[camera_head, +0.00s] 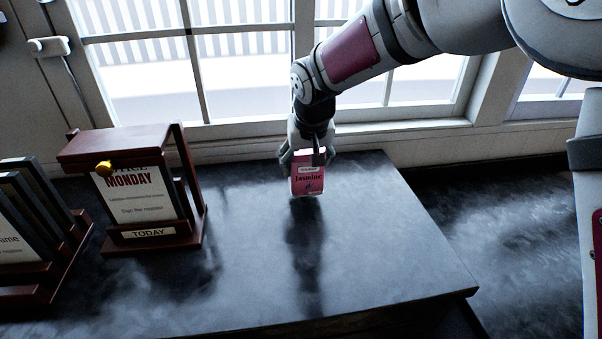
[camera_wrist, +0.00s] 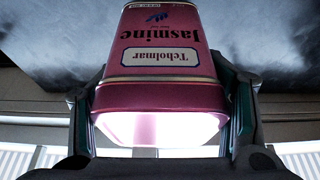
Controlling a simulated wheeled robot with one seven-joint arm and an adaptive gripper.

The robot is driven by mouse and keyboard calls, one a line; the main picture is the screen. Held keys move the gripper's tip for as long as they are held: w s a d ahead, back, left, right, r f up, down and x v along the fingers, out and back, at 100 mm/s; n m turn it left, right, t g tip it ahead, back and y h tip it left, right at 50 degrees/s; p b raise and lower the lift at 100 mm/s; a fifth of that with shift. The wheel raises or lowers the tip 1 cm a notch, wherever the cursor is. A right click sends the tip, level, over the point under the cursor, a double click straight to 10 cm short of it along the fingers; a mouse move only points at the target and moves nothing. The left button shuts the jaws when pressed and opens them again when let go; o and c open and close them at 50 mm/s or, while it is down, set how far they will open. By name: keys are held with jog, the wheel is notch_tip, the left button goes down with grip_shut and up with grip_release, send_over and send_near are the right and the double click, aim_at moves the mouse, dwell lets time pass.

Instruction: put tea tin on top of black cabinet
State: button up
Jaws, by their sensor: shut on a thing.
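The tea tin (camera_head: 308,180) is a pink tin with a "Jasmine" label. My gripper (camera_head: 308,158) is shut on it from above and holds it upright over the dark cabinet top. In the wrist view the tin (camera_wrist: 160,60) fills the middle, between the two fingers of my gripper (camera_wrist: 165,110). The black cabinet (camera_head: 370,265) has a dark, glossy top. A shadow lies on it in front of the tin. I cannot tell for sure whether the tin's base touches the top.
A dark red wooden frame with a "MONDAY" card (camera_head: 140,195) and a yellow knob stands at the left. Another rack with dark panels (camera_head: 35,215) is at the far left. Windows (camera_head: 240,70) are behind. The middle and right of the top are clear.

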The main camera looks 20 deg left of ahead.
aim_at(305, 153)
jog(key=f, duration=0.1)
jog(key=a+f+p, duration=0.1)
jog(key=f, duration=0.1)
jog(key=shift+s, duration=0.2)
jog(key=shift+w+f, duration=0.1)
jog(key=shift+f, duration=0.2)
jog(key=o, duration=1.5)
jog(key=b+v, duration=0.2)
jog(key=v, duration=1)
jog(key=shift+w+d+r, duration=0.1)
